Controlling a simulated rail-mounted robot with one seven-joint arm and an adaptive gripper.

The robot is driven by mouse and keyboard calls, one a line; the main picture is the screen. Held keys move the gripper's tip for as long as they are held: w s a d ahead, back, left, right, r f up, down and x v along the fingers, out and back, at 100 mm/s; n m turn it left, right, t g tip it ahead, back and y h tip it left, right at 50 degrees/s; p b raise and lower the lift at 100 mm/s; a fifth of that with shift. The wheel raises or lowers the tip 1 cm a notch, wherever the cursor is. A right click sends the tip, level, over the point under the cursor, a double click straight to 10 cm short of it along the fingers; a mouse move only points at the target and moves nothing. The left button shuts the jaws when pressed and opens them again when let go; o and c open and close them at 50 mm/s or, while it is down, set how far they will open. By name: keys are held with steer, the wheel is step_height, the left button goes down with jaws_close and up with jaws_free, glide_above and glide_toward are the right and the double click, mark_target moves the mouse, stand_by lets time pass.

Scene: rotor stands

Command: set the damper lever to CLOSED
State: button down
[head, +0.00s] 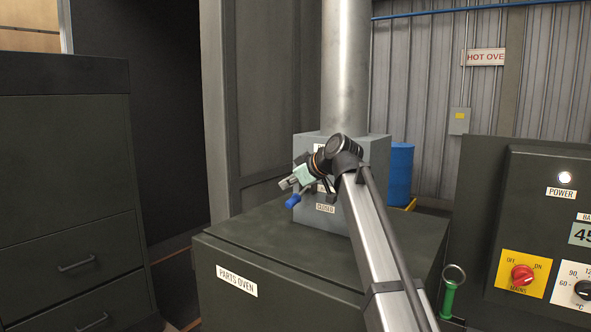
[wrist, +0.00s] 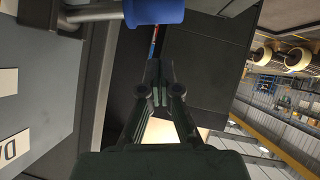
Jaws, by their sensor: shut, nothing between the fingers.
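The damper box (head: 372,150) stands on the parts oven, with a round duct rising from it. The damper lever's blue knob (head: 293,201) sits low at the left of the box, left of the CLOSED label (head: 325,208). My gripper (head: 286,184) is just above the knob, and my wrist hides the lever's pivot and the upper labels in the head view. In the wrist view the blue knob (wrist: 155,11) is at the top edge, on a grey rod (wrist: 92,14). My gripper (wrist: 157,82) is shut and empty, its tips apart from the knob in that picture.
The parts oven (head: 236,262) has a clear top around the box. A dark drawer cabinet (head: 65,170) stands left. The control panel (head: 540,200) and a green-handled part (head: 449,295) are at right. A blue barrel (head: 400,172) stands behind.

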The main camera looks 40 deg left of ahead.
mark_target(292, 200)
steer(key=shift+w+d+f+p, duration=0.35)
steer(key=shift+d+f, duration=0.25)
steer(key=shift+f, duration=0.25)
steer(key=shift+w+f, duration=0.1)
steer(key=shift+f, duration=0.35)
steer(key=shift+f, duration=0.1)
steer(key=f+b, duration=0.1)
steer(key=b, duration=0.2)
steer(key=shift+f+n+t+b, duration=0.3)
steer(key=shift+t+b, duration=0.05)
steer(key=shift+t, duration=0.05)
steer(key=f+b, duration=0.1)
steer(key=b, duration=0.2)
steer(key=shift+n+t, duration=0.3)
steer(key=shift+r, duration=0.15)
